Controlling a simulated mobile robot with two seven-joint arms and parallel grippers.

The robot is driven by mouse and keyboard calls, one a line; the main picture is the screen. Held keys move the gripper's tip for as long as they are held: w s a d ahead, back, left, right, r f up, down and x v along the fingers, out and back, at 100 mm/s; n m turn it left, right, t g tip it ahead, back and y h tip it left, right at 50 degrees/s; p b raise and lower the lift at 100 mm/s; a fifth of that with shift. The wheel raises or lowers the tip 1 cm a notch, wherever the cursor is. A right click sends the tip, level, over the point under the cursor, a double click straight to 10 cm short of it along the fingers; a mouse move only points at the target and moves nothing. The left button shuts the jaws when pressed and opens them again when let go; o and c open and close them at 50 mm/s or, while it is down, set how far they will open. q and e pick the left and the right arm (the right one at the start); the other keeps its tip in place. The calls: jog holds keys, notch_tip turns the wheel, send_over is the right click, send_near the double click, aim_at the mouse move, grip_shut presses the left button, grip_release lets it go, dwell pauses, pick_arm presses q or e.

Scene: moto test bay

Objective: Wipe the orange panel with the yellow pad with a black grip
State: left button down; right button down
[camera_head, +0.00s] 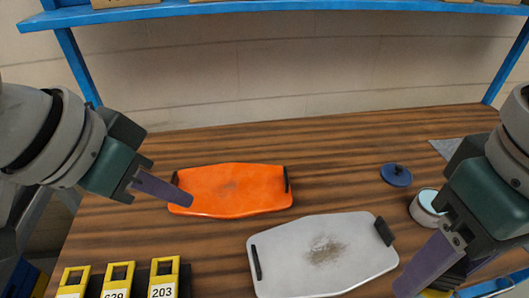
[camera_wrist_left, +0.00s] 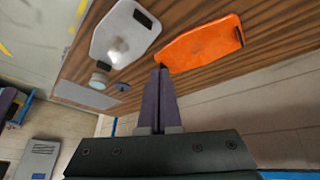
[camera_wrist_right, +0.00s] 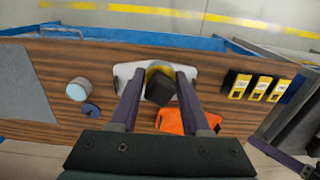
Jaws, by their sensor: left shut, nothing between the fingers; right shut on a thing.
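The orange panel (camera_head: 238,196) lies on the wooden bench, left of centre, with a dark grip at each end and a faint brownish smudge in its middle. My left gripper (camera_head: 188,198) is shut and empty; in the head view its tip overlaps the panel's left end. It also shows in the left wrist view (camera_wrist_left: 159,75). My right gripper (camera_head: 440,280) is shut on the black grip of the yellow pad (camera_wrist_right: 160,90), near the bench's front right. In the right wrist view the pad's yellow part shows behind the grip, in front of the pale panel. Its underside is hidden.
A pale grey panel (camera_head: 290,262) with a dark smudge lies in front of the orange one. An open tin (camera_head: 424,208), a blue lid (camera_head: 396,175) and a grey sheet (camera_head: 443,150) are at the right. Yellow numbered holders (camera_head: 117,275) stand front left. A blue shelf (camera_head: 300,7) spans the back.

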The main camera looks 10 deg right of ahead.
pick_arm(q)
jog(key=w+a+f+b, duration=0.4)
jog(key=w+f+b, duration=0.3)
jog(key=f+b, duration=0.4)
jog(key=n+t+y+b, duration=0.1)
jog(key=n+y+b, duration=0.1)
jog(key=b, duration=0.6)
send_over(175, 227)
jog(key=s+a, duration=0.1)
jog(key=s, duration=0.1)
notch_tip(175, 227, down, 3)
jog(key=f+b, duration=0.2)
jog(key=b, duration=0.1)
jog(key=f+b, duration=0.2)
jog(key=b, duration=0.1)
jog(key=shift+w+f, duration=0.2)
jog(key=shift+f, duration=0.2)
jog(key=shift+f, duration=1.05)
jog(key=shift+f+b, duration=0.9)
jog(key=shift+f, duration=1.05)
jog(key=shift+r, duration=0.1)
notch_tip(175, 227, up, 6)
jog(key=p, duration=0.6)
jog(key=shift+p, duration=0.4)
